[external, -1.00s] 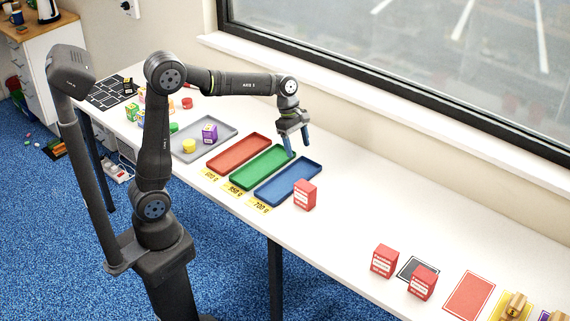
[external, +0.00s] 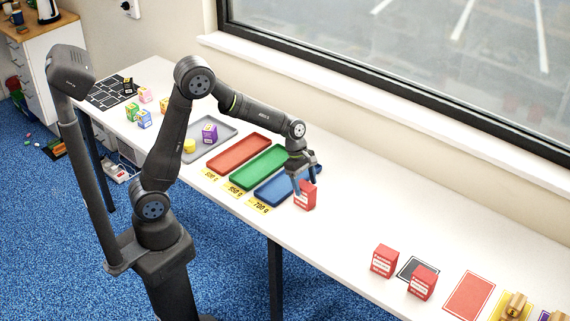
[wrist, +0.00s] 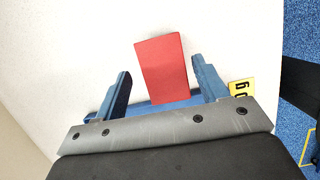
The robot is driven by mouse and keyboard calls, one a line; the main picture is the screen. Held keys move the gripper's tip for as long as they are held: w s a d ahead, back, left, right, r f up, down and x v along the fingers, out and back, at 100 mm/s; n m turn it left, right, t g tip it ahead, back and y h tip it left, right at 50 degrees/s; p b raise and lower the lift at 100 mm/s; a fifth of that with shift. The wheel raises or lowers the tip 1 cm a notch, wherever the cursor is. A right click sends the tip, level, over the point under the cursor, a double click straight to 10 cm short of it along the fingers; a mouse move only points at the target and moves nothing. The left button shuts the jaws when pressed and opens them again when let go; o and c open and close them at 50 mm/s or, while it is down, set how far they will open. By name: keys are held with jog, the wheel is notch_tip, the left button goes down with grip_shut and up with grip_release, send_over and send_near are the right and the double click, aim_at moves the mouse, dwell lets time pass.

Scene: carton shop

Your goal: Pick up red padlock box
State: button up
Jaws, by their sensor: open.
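A red box with a white label (external: 306,198) stands upright on the white table beside the blue tray (external: 268,193). Its plain red top shows in the wrist view (wrist: 162,68). My gripper (external: 304,187) is open above and around this box, with one blue finger on each side. In the wrist view the box lies between my fingertips (wrist: 159,77), with gaps on both sides. Two similar red boxes stand farther right, one left of a black mat (external: 404,268) and one (external: 423,283) at the mat's edge. Their label text is too small to read.
Red (external: 238,153) and green (external: 258,166) trays lie left of the blue one, with yellow weight labels in front. A grey tray (external: 222,128) holds a purple box and a yellow item. Clear table lies between the near red box and the two farther ones.

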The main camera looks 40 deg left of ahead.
aim_at(306, 194)
jog(key=x, duration=0.4)
jog(key=shift+s+d+f, duration=0.1)
jog(key=shift+s+f, duration=0.15)
jog(key=shift+f, duration=0.15)
jog(key=c, duration=1.2)
jog(key=shift+o, duration=0.2)
jog(key=shift+r, duration=0.15)
